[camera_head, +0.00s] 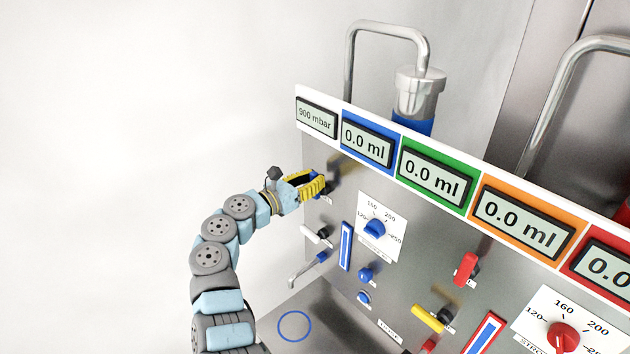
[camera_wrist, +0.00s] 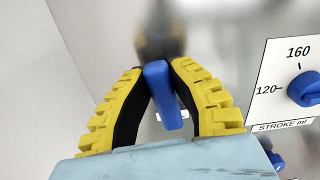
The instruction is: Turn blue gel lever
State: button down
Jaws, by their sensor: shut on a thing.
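The blue gel lever (camera_wrist: 163,97) shows in the wrist view as a blue bar between the two yellow-and-black fingers. My gripper (camera_wrist: 160,75) is shut on it, with the fingertips pressing near its upper end.
A blue stroke dial (camera_head: 376,227) stands right of my gripper. A white-handled valve (camera_head: 315,233) and a nozzle are below. A red lever (camera_head: 466,268) and yellow lever (camera_head: 428,318) stick out farther right. Free space lies left of the panel.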

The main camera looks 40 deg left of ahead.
jog(key=shift+w+a+f+n, duration=0.1)
jog(key=shift+a+n, duration=0.15)
jog(key=shift+n, duration=0.35)
jog(key=shift+a+f+n, duration=0.1)
jog(key=shift+a+n, duration=0.1)
jog(key=shift+n, duration=0.4)
jog(key=shift+w+a+f+n+p, duration=0.15)
jog(key=shift+a+f+n, duration=0.45)
jog(key=shift+n, duration=1.75)
jog(key=shift+a+f+n+p, duration=0.25)
jog(key=shift+f+n, duration=0.6)
jog(key=shift+n, duration=1.45)
jog(key=shift+w+a+f+n+p, duration=0.1)
jog(key=shift+a+f+n, duration=0.55)
jog(key=shift+n, duration=1.7)
jog(key=shift+f, duration=0.1)
jog(key=c, duration=0.9)
grip_release()
jog(key=shift+d, duration=0.1)
